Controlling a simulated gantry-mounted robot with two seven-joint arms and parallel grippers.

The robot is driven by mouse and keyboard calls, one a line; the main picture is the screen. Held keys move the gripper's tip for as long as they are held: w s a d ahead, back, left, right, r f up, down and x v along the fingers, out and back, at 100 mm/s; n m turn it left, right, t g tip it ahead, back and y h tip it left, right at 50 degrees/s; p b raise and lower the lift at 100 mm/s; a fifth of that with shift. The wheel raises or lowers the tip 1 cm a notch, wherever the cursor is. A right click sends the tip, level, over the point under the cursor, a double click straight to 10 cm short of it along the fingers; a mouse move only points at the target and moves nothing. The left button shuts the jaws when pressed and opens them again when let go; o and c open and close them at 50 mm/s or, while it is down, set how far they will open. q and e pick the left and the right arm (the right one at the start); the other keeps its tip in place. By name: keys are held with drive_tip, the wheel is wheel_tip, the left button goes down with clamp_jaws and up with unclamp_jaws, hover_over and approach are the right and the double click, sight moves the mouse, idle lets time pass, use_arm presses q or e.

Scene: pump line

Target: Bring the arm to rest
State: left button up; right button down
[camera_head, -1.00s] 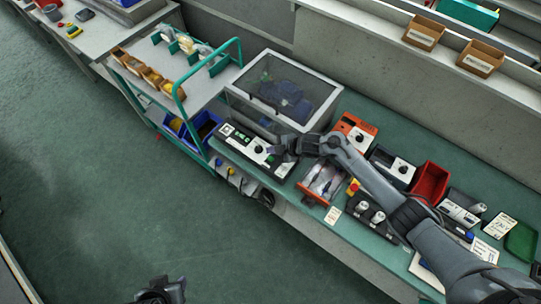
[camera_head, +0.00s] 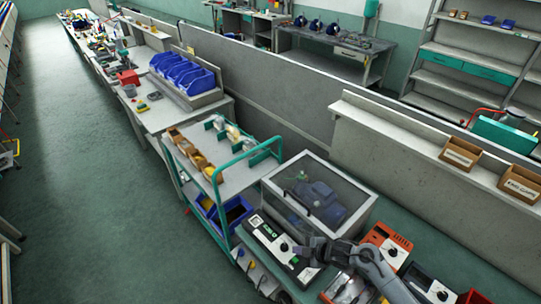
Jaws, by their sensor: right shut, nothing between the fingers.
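My right arm comes in from the bottom right. Its gripper (camera_head: 303,251) is shut and empty, over the right part of the black and white control box (camera_head: 277,244) with green and dark controls. I cannot tell whether it touches the box. My left gripper is out of the picture.
A clear-lidded case (camera_head: 322,196) with a dark pump inside stands just behind the gripper. A teal-framed trolley (camera_head: 233,181) with bins stands to the left. An orange device (camera_head: 385,246) is close to the right of my arm. The floor (camera_head: 90,170) at the left is open.

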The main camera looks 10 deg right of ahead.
drive_tip(key=s+a+m+h, duration=0.3)
drive_tip(key=s+a+m, duration=0.15)
drive_tip(key=s, duration=0.55)
drive_tip(key=s+d+r+m+g+h, duration=0.1)
drive_tip(key=s+d+r+m, duration=0.25)
drive_tip(key=s, duration=0.45)
drive_tip(key=s+d+r+m+g+h, duration=0.1)
drive_tip(key=s+d+r+m, duration=0.1)
drive_tip(key=s+r+m, duration=0.35)
drive_tip(key=s+d+r+m+g+h, duration=0.1)
drive_tip(key=s+d+r+m, duration=0.1)
drive_tip(key=s, duration=0.8)
wheel_tip(320, 180, up, 13)
drive_tip(key=p, duration=1.3)
drive_tip(key=shift+w+d, duration=0.15)
drive_tip(key=shift+w, duration=0.2)
drive_tip(key=shift+f, duration=0.1)
